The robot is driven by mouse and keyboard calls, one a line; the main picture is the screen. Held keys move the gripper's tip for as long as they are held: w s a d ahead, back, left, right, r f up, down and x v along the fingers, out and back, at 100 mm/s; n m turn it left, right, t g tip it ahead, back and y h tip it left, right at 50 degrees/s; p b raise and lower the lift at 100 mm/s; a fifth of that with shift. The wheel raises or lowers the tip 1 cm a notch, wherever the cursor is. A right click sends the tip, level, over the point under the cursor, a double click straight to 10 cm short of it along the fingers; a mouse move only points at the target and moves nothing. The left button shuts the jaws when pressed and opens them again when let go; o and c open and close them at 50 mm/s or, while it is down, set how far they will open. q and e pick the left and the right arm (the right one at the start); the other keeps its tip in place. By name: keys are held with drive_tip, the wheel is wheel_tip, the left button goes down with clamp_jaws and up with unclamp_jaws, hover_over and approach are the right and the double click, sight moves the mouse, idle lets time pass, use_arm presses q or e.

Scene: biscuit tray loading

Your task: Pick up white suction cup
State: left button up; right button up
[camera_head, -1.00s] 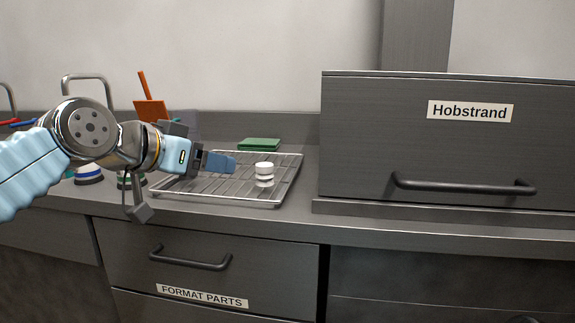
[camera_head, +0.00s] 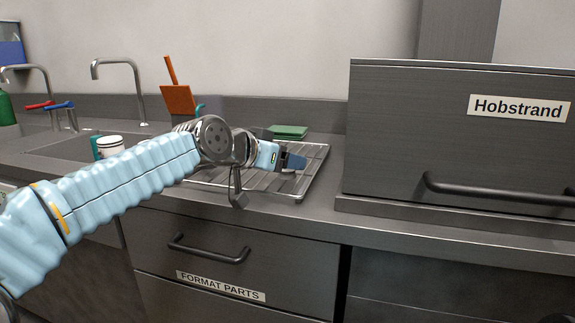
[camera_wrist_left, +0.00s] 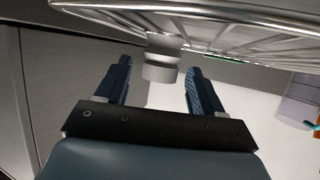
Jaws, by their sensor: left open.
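The white suction cup (camera_wrist_left: 160,71) shows in the left wrist view, a short round stepped piece by the wire rack (camera_wrist_left: 225,33). In that view my left gripper (camera_wrist_left: 160,66) is open, with one blue finger on each side of the cup and gaps between. In the head view my left gripper (camera_head: 294,161) is low over the right part of the wire rack (camera_head: 318,168), and the cup is mostly or wholly hidden behind it. My right gripper is in neither view.
A grey Hobstrand cabinet (camera_head: 450,140) stands close to the right of the rack. A green block (camera_head: 289,131) lies behind the rack, and an orange holder (camera_head: 178,100) stands behind my arm. A white-and-green container (camera_head: 109,146) is at the sink, left.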

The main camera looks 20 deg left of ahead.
use_arm(q)
drive_tip(key=shift+x, duration=1)
drive_tip(key=shift+c, duration=0.5)
drive_tip(key=c, duration=1)
